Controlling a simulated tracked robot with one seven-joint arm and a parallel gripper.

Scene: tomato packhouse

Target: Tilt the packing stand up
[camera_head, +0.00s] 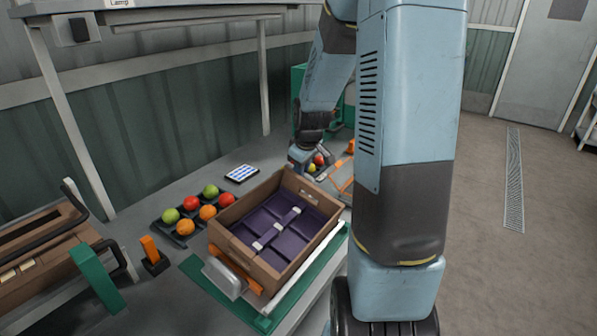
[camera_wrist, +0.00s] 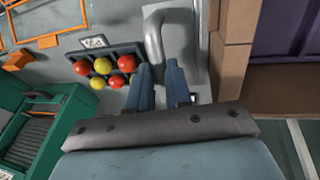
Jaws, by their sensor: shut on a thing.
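The packing stand shows in the head view as a pale plate (camera_head: 318,253) above a green base (camera_head: 205,281). A brown crate (camera_head: 292,268) with a dark purple liner sits on it; whether the plate is tilted is hard to tell. A grey bent handle (camera_wrist: 153,32) stands at the stand's side in the wrist view, beside the brown crate wall (camera_wrist: 232,55). My gripper (camera_wrist: 160,72) is shut on this handle, with a finger on each side. In the head view my gripper (camera_head: 302,156) is behind the crate's far end, its fingertips hidden.
A black tray with several red, green and orange tomatoes (camera_head: 208,212) lies left of the crate. A smaller tomato tray (camera_wrist: 104,66) is close to my fingers. A green box (camera_wrist: 48,125) and orange frame (camera_wrist: 45,41) are nearby. A label pad (camera_head: 242,173) lies behind.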

